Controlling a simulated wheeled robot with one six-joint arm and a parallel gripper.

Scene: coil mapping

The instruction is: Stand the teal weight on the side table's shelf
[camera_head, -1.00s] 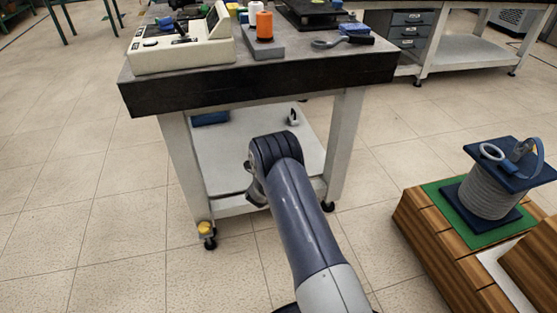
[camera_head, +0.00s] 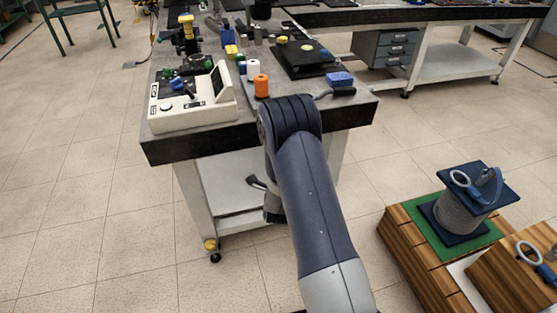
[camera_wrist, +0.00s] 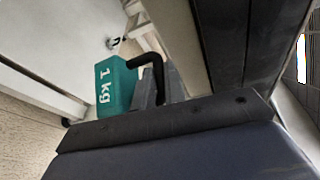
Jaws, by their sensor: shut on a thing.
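The teal weight (camera_wrist: 117,88), marked "1 kg", shows in the wrist view with its black handle (camera_wrist: 152,64) bent toward my gripper (camera_wrist: 150,94). My gripper is shut on the weight, at the handle side; the exact contact is partly hidden. In the head view my arm reaches to the front of the side table (camera_head: 215,143), and my gripper (camera_head: 258,184) shows only in part beside the arm, below the tabletop. The weight cannot be made out there. The table's pale lower shelf (camera_head: 228,190) is partly covered by my arm. I cannot tell whether the weight touches the shelf.
The tabletop holds a cream control box (camera_head: 190,108), an orange spool (camera_head: 261,87), a blue block (camera_head: 340,78) and other items. Its dark edge is close above my gripper. A wooden stand with a coil (camera_head: 458,213) is at right.

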